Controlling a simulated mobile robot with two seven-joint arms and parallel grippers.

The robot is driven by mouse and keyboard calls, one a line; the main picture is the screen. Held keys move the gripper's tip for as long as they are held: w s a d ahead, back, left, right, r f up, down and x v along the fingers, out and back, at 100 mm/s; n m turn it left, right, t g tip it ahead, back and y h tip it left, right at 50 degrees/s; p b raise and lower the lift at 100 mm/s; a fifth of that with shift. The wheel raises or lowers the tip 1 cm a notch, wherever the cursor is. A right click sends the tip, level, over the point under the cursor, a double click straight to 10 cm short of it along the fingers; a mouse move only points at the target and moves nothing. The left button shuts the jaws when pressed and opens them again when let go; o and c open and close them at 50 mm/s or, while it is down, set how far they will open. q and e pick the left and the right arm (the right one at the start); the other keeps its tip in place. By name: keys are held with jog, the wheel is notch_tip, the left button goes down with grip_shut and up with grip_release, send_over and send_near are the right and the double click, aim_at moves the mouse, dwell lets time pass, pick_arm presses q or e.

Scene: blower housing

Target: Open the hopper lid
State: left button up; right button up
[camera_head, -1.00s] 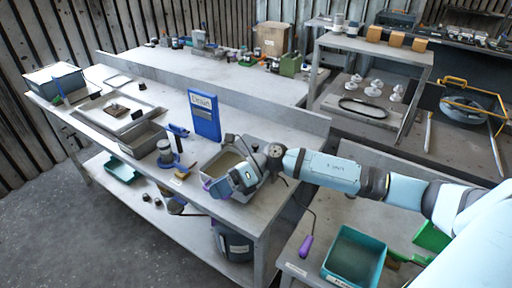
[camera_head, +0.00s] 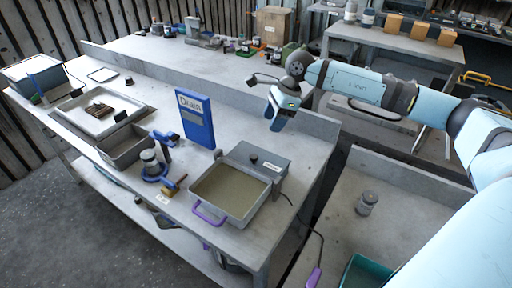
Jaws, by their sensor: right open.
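A grey rectangular box (camera_head: 247,210) stands near the right end of the bench. Its upper face shows a tan recessed area (camera_head: 230,187), and a purple handle (camera_head: 207,212) is on its front edge. Behind the tan area is a flat grey cover (camera_head: 268,157) with a small black knob (camera_head: 253,159) and a white label. I cannot tell which of these parts is the hopper lid. My right gripper (camera_head: 277,118) is open and empty, raised behind the box and apart from it. My left gripper is not in view.
A blue "Drain" board (camera_head: 196,120) stands left of the box. A blue clamp-like tool with a jar (camera_head: 151,165), a grey bin (camera_head: 127,146) and a tray (camera_head: 103,106) lie farther left. A lower surface at right holds a small jar (camera_head: 367,203) and a teal bin (camera_head: 362,273).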

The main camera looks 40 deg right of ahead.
aim_at(255, 156)
jog(key=x, duration=0.4)
jog(key=p+x, duration=0.1)
jog(key=x, duration=0.3)
jog(key=p+x, duration=0.1)
jog(key=x, duration=0.3)
jog(key=shift+s+a+r, duration=0.15)
jog(key=shift+a, duration=0.2)
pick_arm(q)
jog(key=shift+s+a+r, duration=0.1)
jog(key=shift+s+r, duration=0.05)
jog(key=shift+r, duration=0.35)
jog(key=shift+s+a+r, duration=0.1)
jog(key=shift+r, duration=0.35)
pick_arm(e)
jog(key=shift+a+f, duration=0.15)
jog(key=shift+f, duration=0.45)
grip_shut()
